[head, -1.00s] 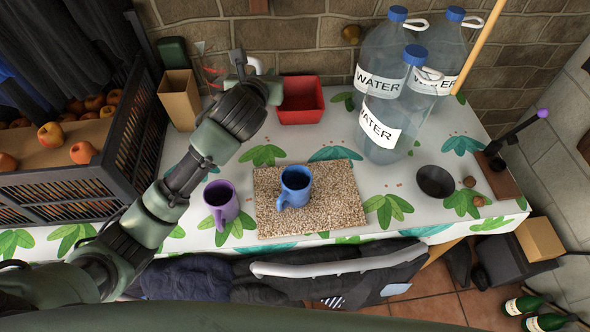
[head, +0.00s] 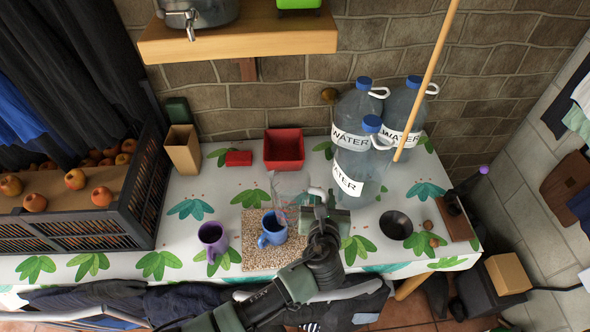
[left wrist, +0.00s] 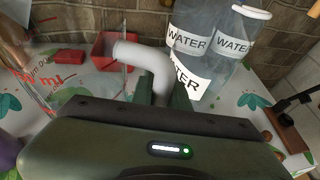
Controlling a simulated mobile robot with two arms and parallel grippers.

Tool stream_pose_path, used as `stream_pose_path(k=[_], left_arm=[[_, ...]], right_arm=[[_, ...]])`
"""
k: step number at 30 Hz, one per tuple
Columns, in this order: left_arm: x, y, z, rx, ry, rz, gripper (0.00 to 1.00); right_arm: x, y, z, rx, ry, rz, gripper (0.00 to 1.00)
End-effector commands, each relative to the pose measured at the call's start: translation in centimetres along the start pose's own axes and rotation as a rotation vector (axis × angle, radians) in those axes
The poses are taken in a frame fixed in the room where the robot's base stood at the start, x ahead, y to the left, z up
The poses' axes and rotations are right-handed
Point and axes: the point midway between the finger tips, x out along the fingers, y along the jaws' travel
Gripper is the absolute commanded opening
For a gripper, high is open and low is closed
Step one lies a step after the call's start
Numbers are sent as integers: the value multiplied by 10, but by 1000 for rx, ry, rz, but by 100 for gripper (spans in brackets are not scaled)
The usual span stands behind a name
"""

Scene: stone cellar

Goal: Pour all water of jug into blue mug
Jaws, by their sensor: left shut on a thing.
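The jug (head: 284,205) is clear, with red markings and a white handle. My left gripper (head: 319,203) is shut on the handle, on the jug's right side. The jug is just behind the blue mug (head: 271,232) and partly overlaps it in the head view. The mug stands upright on a speckled mat (head: 258,258). In the left wrist view the jug's clear wall (left wrist: 45,75) is at the left, and its white handle runs between the fingers. I cannot make out the water level or any stream. My right gripper is not in view.
A purple mug (head: 212,238) stands left of the mat. A red tray (head: 284,150), a small red block (head: 238,158) and a cardboard box (head: 183,149) are behind. Large water bottles (head: 352,165) stand behind right. A dark bowl (head: 396,224) is at the right.

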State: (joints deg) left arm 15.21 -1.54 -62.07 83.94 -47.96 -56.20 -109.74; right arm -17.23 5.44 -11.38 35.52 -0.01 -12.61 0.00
Motion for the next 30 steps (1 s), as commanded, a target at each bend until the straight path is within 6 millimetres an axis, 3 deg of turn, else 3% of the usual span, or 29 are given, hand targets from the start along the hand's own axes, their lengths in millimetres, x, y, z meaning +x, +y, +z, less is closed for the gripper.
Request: stream_pose_path(k=[3,12,30], left_arm=[[-6,-11,2,4,-2,-14,0],[-7,-18,-3,-85,18,-55,0],[-10,-30,-4,-327,72,-155,0]], right_arm=[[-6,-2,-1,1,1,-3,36],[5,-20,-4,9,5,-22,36],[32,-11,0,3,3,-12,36]])
